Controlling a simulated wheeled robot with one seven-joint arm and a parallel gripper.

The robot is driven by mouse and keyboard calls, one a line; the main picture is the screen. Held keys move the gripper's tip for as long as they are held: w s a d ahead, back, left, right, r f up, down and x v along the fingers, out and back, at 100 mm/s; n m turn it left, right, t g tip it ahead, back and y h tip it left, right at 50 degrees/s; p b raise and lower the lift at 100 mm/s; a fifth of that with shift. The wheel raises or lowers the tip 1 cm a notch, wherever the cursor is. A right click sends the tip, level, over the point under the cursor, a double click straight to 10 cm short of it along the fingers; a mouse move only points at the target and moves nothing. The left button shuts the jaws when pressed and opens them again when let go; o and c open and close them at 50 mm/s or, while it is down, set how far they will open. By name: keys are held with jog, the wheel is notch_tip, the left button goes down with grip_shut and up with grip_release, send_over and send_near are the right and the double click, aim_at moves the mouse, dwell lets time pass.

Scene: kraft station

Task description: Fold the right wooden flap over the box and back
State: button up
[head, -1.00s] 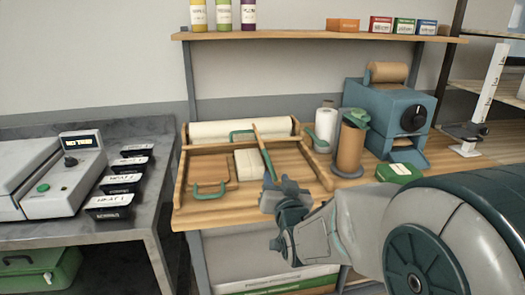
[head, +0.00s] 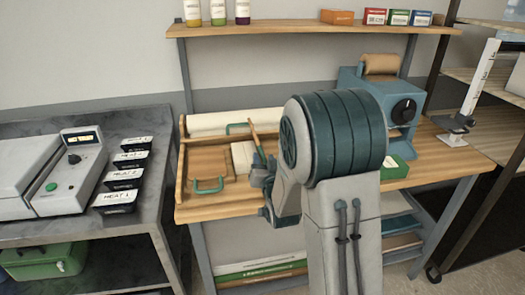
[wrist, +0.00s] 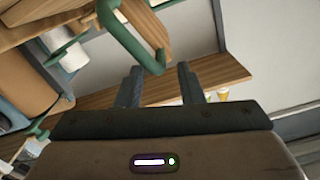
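The wooden folding station (head: 182,190) stands on the bench. Its right flap (head: 254,137) is raised on edge, leaning near the middle, with my arm hiding its lower part. The flap's green handle shows large in the wrist view (wrist: 126,33). A pale box (head: 242,158) sits between the flaps, partly hidden. My gripper (wrist: 159,70) is open by the raised flap. The handle's near end shows between the fingertips; I cannot tell whether they touch.
A paper roll (head: 205,123) lies behind the station. A blue dispenser (head: 403,108) and a green box (head: 395,167) stand to the right. Labelled black trays (head: 118,198) sit on the left metal table (head: 150,215). A shelf (head: 300,33) hangs above. My arm hides the bench's middle.

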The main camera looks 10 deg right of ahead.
aim_at(260, 147)
jog(key=shift+w, duration=1.45)
grip_shut()
jog(key=shift+d, duration=0.1)
